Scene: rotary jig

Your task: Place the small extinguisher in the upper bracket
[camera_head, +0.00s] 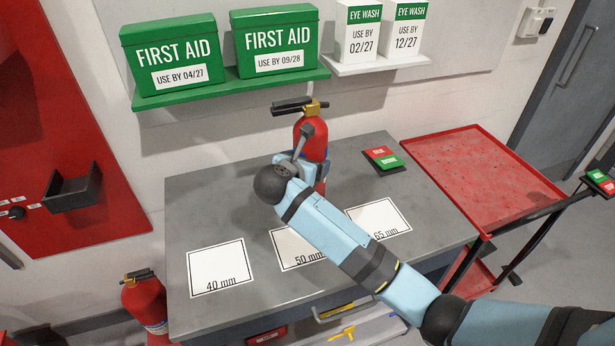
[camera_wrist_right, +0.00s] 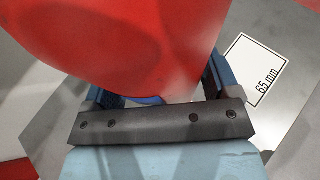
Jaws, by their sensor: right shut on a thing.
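A red extinguisher (camera_head: 311,136) with a black handle and brass-coloured valve is upright at the back of the grey table. My right gripper (camera_head: 303,172) is shut around its body; the wrist view shows the red body (camera_wrist_right: 140,45) between the two blue fingers. My arm hides its lower part, so I cannot tell whether it touches the table. A second red extinguisher (camera_head: 147,305) stands at the lower left beside the table. A black open-topped bracket (camera_head: 75,190) is fixed to the red panel at the left. My left gripper is not in view.
The grey table (camera_head: 190,220) bears white labels for 40 mm (camera_head: 219,267), 50 mm and 65 mm (camera_head: 379,219), plus a red-green block (camera_head: 383,159). A green shelf (camera_head: 230,88) with first aid boxes hangs above. A red tray cart (camera_head: 465,175) stands right.

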